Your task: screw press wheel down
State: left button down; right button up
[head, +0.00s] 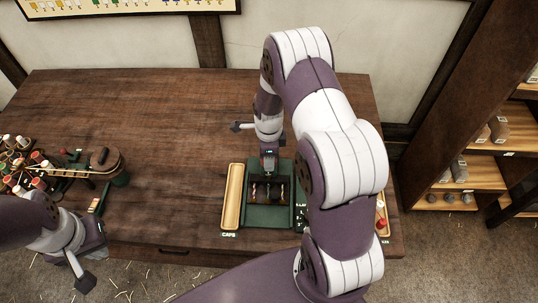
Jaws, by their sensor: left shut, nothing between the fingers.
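A dark green press (268,215) stands near the front edge of the table, right of the middle. Dark parts with some coppery strands show inside its frame. I cannot make out the press wheel; my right wrist covers the top of the press. My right gripper (269,163) points down over the press; its fingers are too small and dark to tell open from shut. My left gripper (96,240) is shut and empty at the lower left, in front of the table edge, well apart from the press.
A wooden tray (233,197) lies left of the press, by a "CAPS" label. Another tray (381,214) with red items is at right. Bobbins (25,165) and a green-based spool device (105,162) sit at left. The table's (140,110) middle is clear. Shelves (470,175) stand at right.

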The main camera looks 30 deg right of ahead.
jog(key=shift+w+r+m, duration=0.1)
jog(key=shift+m, duration=1.8)
jog(key=o, duration=1)
jog(key=shift+o, duration=0.2)
notch_tip(320, 180, up, 13)
jog(key=b, duration=0.3)
jog(key=shift+f, duration=0.2)
